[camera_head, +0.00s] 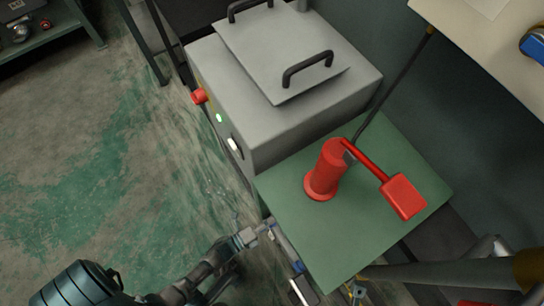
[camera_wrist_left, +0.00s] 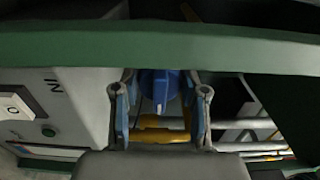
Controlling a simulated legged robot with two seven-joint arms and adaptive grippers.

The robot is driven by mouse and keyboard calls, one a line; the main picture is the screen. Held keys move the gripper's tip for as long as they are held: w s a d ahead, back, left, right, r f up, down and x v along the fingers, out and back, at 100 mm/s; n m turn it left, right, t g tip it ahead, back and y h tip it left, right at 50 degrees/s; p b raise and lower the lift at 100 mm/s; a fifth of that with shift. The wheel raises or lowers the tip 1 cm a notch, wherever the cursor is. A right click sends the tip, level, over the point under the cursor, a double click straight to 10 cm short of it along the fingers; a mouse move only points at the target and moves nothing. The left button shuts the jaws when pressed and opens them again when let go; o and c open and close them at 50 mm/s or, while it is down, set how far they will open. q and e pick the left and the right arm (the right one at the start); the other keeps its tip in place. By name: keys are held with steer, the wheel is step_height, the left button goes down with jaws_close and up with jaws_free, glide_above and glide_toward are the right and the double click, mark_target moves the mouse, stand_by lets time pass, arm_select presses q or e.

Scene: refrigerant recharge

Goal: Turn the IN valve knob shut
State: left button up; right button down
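The blue valve knob (camera_wrist_left: 160,88), with a pale pointer line, shows in the left wrist view just below a green edge. An upside-down IN label (camera_wrist_left: 54,87) is on the light panel to its left. My left gripper (camera_wrist_left: 160,96) is open, with one finger on each side of the knob. I cannot tell whether either finger touches it. In the head view the left arm reaches the near left edge of the green tabletop; its fingertips and the knob cannot be made out there.
The green tabletop (camera_head: 290,222) carries a red cylinder (camera_head: 327,170) and a red, paddle-shaped piece (camera_head: 403,196). A grey machine (camera_head: 280,125) with black handles stands behind it. In the wrist view a yellow pipe (camera_wrist_left: 160,135) lies below the knob. Open floor is at the left.

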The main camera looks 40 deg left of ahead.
arm_select(q)
steer(key=n, duration=0.3)
steer(key=shift+p, duration=0.3)
steer(key=shift+s+f+n, duration=0.1)
steer(key=shift+f+n, duration=0.05)
steer(key=shift+n, duration=0.45)
steer(key=o, duration=1.1)
steer(key=shift+o, duration=0.2)
steer(key=v, duration=0.7)
steer(key=shift+s, duration=0.15)
steer(key=shift+a, duration=0.1)
steer(key=shift+c, duration=0.2)
